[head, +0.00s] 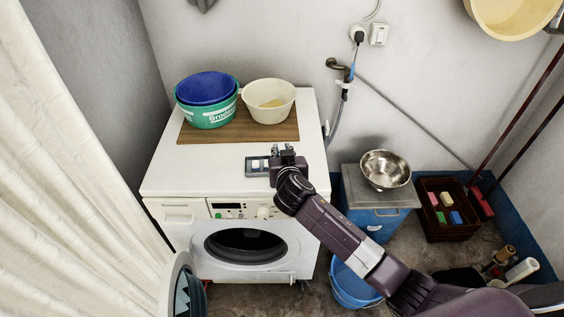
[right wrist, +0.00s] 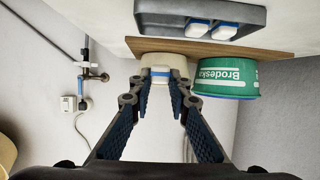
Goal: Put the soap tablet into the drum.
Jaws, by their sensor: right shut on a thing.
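My right gripper (head: 286,150) is above the front right part of the washing machine's top. In the right wrist view its fingers (right wrist: 160,80) are shut on a small white and blue soap tablet (right wrist: 160,74) at their tips. The gripper hides the held tablet in the head view. A grey tray (head: 257,167) lies on the machine top beside the gripper. The tray (right wrist: 180,14) holds more tablets (right wrist: 222,30) in the wrist view. The machine's drum (head: 245,247) is a dark round opening in the front. Its round door (head: 186,292) stands open to the left. My left gripper is out of view.
Blue and green basins (head: 207,100) and a cream basin (head: 268,101) stand on a brown board (head: 235,135) behind the tray. A steel bowl (head: 385,169) stands on a box at right. A blue bucket (head: 352,285) is on the floor right of the machine. A white curtain (head: 70,170) hangs at left.

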